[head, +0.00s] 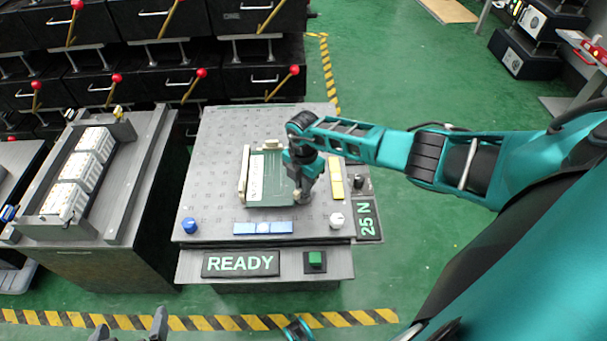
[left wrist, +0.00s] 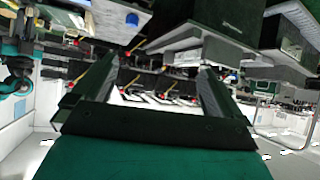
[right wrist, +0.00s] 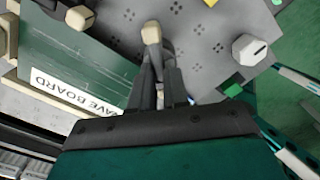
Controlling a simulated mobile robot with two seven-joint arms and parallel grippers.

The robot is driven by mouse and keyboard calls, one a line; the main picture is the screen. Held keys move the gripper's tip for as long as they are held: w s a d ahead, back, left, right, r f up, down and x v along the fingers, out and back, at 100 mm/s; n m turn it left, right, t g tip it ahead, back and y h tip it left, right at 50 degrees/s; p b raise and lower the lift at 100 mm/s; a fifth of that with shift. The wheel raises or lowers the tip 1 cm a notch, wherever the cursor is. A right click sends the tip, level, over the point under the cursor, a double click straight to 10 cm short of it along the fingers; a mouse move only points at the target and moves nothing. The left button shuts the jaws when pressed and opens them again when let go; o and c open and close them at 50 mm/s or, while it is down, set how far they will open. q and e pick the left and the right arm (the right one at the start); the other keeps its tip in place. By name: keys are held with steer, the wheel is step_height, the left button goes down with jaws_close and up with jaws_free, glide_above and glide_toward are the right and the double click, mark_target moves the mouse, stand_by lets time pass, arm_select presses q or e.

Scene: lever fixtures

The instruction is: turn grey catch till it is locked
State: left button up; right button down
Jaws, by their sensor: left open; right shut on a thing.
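The catch (right wrist: 151,34) shows in the right wrist view as a pale-tipped lever beside the edge of a green board (right wrist: 75,58). My right gripper (right wrist: 160,75) is shut on it; the fingers hide its lower part. In the head view the green board (head: 275,178) lies on the grey fixture table (head: 215,150), and my right gripper (head: 303,193) reaches down at the board's right edge, hiding most of the catch. I cannot tell whether the catch is locked. My left gripper (head: 130,330) is open and empty at the bottom of the head view; its spread fingers show in the left wrist view (left wrist: 150,92).
A white knob (head: 337,219), a yellow bar (head: 336,178), a blue knob (head: 189,225) and a blue bar (head: 263,228) surround the board. A READY sign (head: 240,264) and a green button (head: 315,261) are in front.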

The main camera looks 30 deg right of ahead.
steer(key=m+p, duration=0.3)
steer(key=m, duration=0.2)
steer(key=shift+r+m, duration=0.15)
steer(key=shift+m, duration=0.15)
steer(key=shift+m+p, duration=0.5)
steer(key=shift+m, duration=0.3)
steer(key=shift+m+p, duration=0.45)
steer(key=shift+m, duration=0.85)
steer(key=c, duration=1.1)
jaws_free()
